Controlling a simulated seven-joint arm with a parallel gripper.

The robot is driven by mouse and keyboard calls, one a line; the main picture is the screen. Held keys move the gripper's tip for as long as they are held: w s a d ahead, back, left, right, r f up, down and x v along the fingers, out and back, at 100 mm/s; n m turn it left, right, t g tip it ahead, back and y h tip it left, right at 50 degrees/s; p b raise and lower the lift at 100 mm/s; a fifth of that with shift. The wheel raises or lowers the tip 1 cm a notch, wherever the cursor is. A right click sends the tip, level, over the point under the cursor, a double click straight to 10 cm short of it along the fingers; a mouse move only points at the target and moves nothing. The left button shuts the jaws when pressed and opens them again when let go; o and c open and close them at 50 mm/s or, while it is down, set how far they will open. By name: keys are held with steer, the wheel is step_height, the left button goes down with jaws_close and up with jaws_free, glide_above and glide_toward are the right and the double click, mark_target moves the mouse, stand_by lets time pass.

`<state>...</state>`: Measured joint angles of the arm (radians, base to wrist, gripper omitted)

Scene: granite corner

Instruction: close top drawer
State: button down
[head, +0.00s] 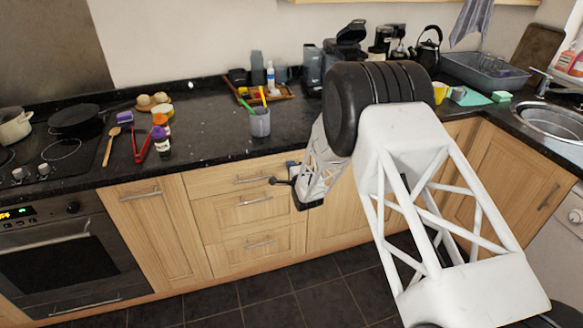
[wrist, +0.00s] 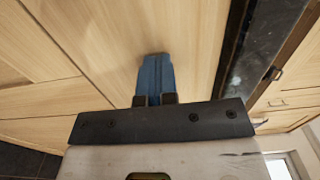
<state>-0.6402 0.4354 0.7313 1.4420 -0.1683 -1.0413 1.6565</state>
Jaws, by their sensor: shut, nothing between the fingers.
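The top drawer (head: 222,182) is the uppermost light-wood front in the stack left of my arm, with a bar handle (head: 251,180). It looks flush or nearly flush with the fronts below; a small gap cannot be told. My gripper (head: 276,181) is shut and empty, in front of the right part of the drawer stack at about the top drawer's height. In the wrist view, the blue fingers (wrist: 155,78) are together against a background of light-wood fronts (wrist: 95,35). Whether the fingertips touch the wood cannot be told.
A middle drawer (head: 232,213) and a bottom drawer (head: 245,252) lie below. The dark countertop (head: 210,135) overhangs above, holding a cup of utensils (head: 260,123) near its edge. The oven (head: 62,255) is at left. The floor (head: 285,298) in front is clear.

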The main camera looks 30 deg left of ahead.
steer(key=shift+w+a, duration=0.15)
steer(key=v, duration=1.4)
steer(key=shift+r, duration=0.1)
stand_by(0.4)
steer(key=w+d+r+n+h, duration=0.25)
steer(key=d+r+h, duration=0.25)
steer(key=d+r, duration=0.85)
steer(key=s+d+r+n+g+h, duration=0.1)
steer(key=s+d+r+h, duration=0.15)
steer(key=d+r, duration=0.5)
steer(key=s+d+r+n+g+h, duration=0.15)
steer(key=s+d+r, duration=0.25)
steer(key=d, duration=0.7)
steer(key=s+d+r+n+g+h, duration=0.1)
steer(key=s+d+r+g+h, duration=0.15)
steer(key=s+d, duration=0.5)
steer(key=s+d+r+g+h, duration=0.1)
steer(key=s+d+r, duration=0.4)
steer(key=s, duration=0.4)
steer(key=s+d+n+g, duration=0.1)
steer(key=s+d, duration=0.3)
steer(key=s, duration=0.5)
steer(key=s+d+n+g, duration=0.1)
steer(key=s+d+g, duration=0.2)
steer(key=s, duration=0.7)
steer(key=shift+s+d+r+n, duration=0.3)
steer(key=shift+d+n, duration=0.1)
steer(key=shift+d, duration=0.3)
